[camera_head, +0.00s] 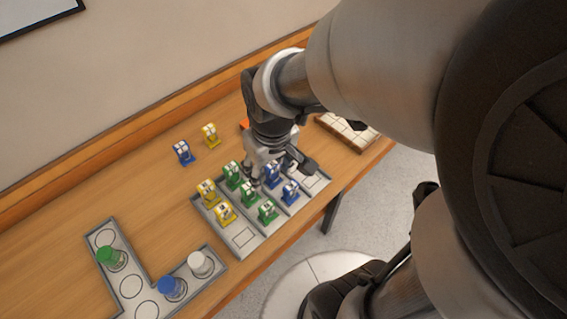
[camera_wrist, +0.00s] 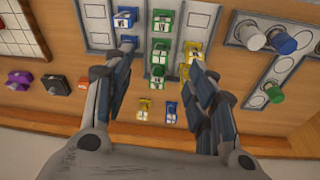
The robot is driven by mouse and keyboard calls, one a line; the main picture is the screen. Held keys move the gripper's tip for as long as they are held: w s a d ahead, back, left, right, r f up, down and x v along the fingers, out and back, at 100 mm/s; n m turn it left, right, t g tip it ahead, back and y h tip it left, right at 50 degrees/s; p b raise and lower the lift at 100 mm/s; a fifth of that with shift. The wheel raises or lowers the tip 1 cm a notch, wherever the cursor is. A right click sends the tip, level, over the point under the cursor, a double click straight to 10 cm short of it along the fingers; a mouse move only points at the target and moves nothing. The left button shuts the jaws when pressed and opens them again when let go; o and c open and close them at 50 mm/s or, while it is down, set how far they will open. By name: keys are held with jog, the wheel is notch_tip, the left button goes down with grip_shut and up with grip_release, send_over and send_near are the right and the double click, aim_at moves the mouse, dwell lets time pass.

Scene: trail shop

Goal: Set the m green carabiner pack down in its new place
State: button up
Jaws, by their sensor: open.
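The carabiner packs stand in columns in a grey tray (camera_head: 243,238). The green column has a rear pack (camera_head: 233,175), a middle pack (camera_head: 248,193) and a front pack (camera_head: 267,212). In the wrist view they are the nearest to my palm (camera_wrist: 158,75), the middle one (camera_wrist: 161,50) and the far one (camera_wrist: 163,20). Size letters are too small to read surely, so I cannot tell which is m. My gripper (camera_wrist: 161,52) is open, its fingers either side of the green column. In the head view my gripper (camera_head: 275,172) hides part of the tray's rear.
Yellow packs (camera_head: 224,212) and blue packs (camera_head: 290,192) flank the green column closely. A loose blue pack (camera_head: 182,152) and yellow pack (camera_head: 209,134) stand behind. An L-shaped tray (camera_head: 215,262) holds green, blue and white-topped containers. A white-gridded board (camera_head: 350,130) lies right.

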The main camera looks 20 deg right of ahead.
jog(key=s+r+m+t, duration=0.1)
jog(key=s+r+t, duration=0.1)
jog(key=s+r, duration=0.7)
jog(key=shift+s+r+m, duration=0.35)
jog(key=shift+s+m, duration=0.05)
jog(key=shift+s, duration=0.6)
